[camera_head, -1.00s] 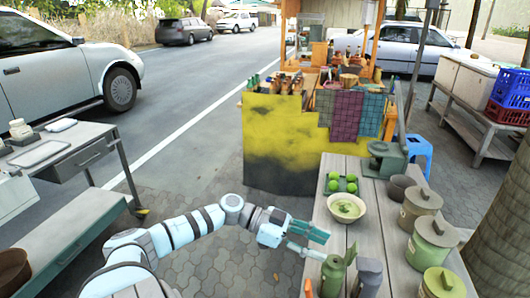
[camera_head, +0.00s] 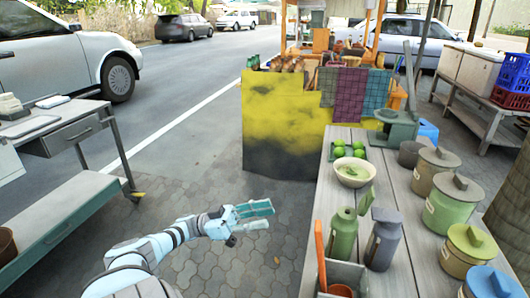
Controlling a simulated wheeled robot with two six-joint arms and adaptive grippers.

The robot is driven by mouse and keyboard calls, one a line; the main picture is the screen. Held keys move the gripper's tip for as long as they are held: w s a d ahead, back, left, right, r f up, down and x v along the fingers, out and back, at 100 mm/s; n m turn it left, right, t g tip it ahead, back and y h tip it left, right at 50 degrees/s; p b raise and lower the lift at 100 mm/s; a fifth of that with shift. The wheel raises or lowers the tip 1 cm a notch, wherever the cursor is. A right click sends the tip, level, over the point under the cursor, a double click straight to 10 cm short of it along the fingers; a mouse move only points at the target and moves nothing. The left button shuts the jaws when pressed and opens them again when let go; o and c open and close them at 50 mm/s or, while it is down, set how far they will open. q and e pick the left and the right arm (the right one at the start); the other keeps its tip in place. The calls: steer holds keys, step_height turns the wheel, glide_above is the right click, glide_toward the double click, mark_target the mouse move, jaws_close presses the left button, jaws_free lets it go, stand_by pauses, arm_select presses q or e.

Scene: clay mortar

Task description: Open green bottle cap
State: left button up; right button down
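The green bottle (camera_head: 343,234) stands upright on the wooden table. A green cap flap (camera_head: 366,200) stands tilted up at the right of its neck, and the top of the neck looks uncovered. My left gripper (camera_head: 262,216) is to the left of the bottle, off the table's left edge. Its teal fingers are apart with nothing between them. It is clear of the bottle and cap. My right gripper is not in view.
A grey bottle (camera_head: 383,244) stands close on the green bottle's right. In front is a grey holder (camera_head: 346,275) with an orange-handled utensil (camera_head: 320,256). Behind are a bowl (camera_head: 354,173) and a tray of limes (camera_head: 340,151). Lidded jars (camera_head: 450,207) line the right side.

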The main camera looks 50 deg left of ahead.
arm_select(q)
steer(key=w+a+f+n+t+y+p, duration=0.2)
steer(key=w+f+n+t+y, duration=0.1)
steer(key=f+n+y, duration=0.3)
step_height(320, 180, down, 2)
steer(key=y, duration=0.3)
steer(key=shift+w+t+p, duration=0.2)
steer(key=shift+t+p, duration=0.1)
steer(key=shift+t, duration=0.1)
steer(key=shift+a+f, duration=0.1)
